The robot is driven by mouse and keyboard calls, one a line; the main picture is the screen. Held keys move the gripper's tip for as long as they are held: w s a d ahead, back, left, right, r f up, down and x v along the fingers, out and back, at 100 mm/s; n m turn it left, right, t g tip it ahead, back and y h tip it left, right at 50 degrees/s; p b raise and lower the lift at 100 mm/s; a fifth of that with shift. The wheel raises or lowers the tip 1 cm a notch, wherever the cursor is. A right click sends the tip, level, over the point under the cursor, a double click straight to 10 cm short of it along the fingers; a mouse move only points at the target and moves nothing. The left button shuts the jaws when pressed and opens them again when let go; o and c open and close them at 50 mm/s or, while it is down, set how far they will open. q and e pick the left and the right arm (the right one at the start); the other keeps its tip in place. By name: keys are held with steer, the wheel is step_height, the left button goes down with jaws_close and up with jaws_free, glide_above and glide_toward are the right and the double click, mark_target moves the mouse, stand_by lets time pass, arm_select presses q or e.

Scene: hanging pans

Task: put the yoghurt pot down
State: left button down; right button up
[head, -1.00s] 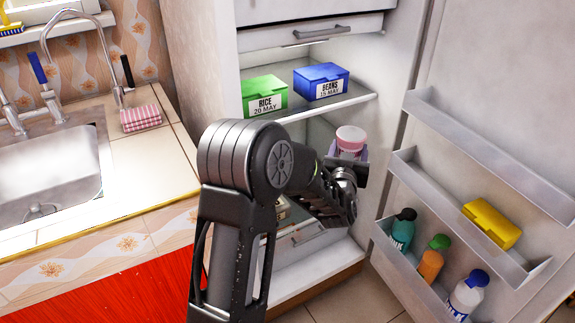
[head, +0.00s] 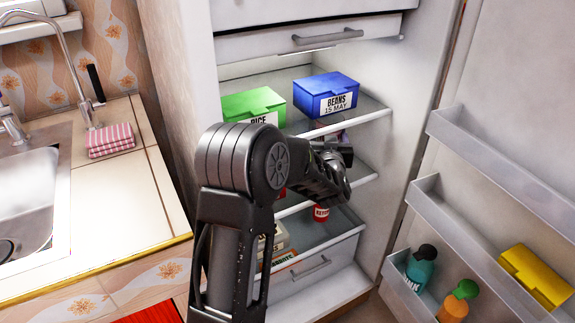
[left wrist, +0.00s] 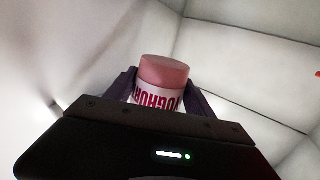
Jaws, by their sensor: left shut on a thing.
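The yoghurt pot (left wrist: 160,85) has a pink lid and a white side with "YOGHURT" in red letters. In the left wrist view it stands upright between the two fingers of my left gripper (left wrist: 161,94), which is shut on it. In the head view my left gripper (head: 335,148) is inside the open fridge, below the top shelf (head: 350,120). The pot is mostly or fully hidden there by the shelf and my arm. I cannot tell whether the pot touches a shelf. My right gripper is not in view.
A green rice box (head: 252,104) and a blue beans box (head: 326,94) stand on the top shelf. A small red jar (head: 321,212) is lower down. The open door holds a teal bottle (head: 420,268), an orange bottle (head: 455,303) and a yellow box (head: 535,276).

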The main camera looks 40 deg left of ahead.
arm_select(q)
steer(key=shift+s+d+r, duration=0.1)
steer(key=shift+s+r, duration=0.05)
steer(key=shift+r, duration=0.05)
steer(key=shift+f+b, duration=0.75)
steer(key=shift+f, duration=2.4)
steer(key=shift+f+b, duration=0.5)
steer(key=shift+f, duration=1.4)
steer(key=shift+f, duration=0.1)
steer(key=shift+f, duration=0.15)
steer(key=shift+c, duration=1.8)
jaws_free()
